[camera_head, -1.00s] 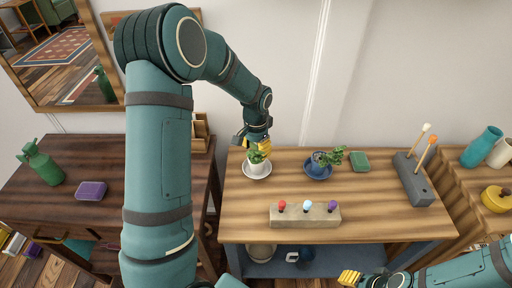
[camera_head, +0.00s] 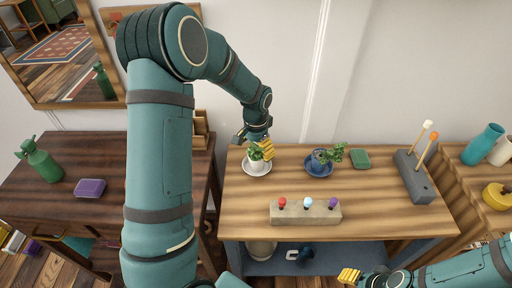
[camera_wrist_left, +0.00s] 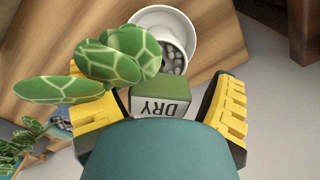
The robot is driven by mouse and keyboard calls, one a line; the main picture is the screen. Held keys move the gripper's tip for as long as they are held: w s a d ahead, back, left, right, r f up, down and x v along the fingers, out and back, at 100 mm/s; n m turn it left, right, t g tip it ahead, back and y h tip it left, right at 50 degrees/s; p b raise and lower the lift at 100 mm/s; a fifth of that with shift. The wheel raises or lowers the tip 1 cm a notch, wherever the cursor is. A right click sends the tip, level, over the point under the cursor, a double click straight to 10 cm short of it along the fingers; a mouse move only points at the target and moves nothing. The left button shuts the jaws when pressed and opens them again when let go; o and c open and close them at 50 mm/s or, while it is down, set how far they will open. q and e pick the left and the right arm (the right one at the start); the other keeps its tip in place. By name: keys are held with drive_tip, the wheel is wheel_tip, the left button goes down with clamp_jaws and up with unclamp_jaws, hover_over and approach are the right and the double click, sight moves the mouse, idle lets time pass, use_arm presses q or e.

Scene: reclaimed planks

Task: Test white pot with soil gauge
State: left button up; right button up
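The white pot (camera_head: 257,164) with a leafy plant stands on a white saucer (camera_head: 250,173) at the table's back left. In the left wrist view its pebble-filled top (camera_wrist_left: 172,50) shows beyond the fingers. My left gripper (camera_head: 255,144) is over this pot. Its yellow fingers (camera_wrist_left: 165,112) are spread on both sides of the soil gauge, a green and white block marked DRY (camera_wrist_left: 160,100), with a visible gap on the right. The gauge's lower end is hidden. My right gripper (camera_head: 362,278) is low at the front right, its opening unclear.
A stone bar (camera_head: 305,212) with three coloured knobs lies in front. A grey holder (camera_head: 413,178) with two sticks stands at right. Mid-table is clear.

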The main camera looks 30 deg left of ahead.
use_arm(q)
wheel_tip(320, 180, up, 12)
idle(0.6)
use_arm(e)
drive_tip(key=shift+w, duration=0.1)
use_arm(q)
wheel_tip(320, 180, up, 9)
drive_tip(key=p, duration=0.7)
drive_tip(key=shift+p, duration=0.3)
use_arm(e)
wheel_tip(320, 180, up, 8)
drive_tip(key=shift+f, duration=0.2)
idle(0.5)
idle(0.5)
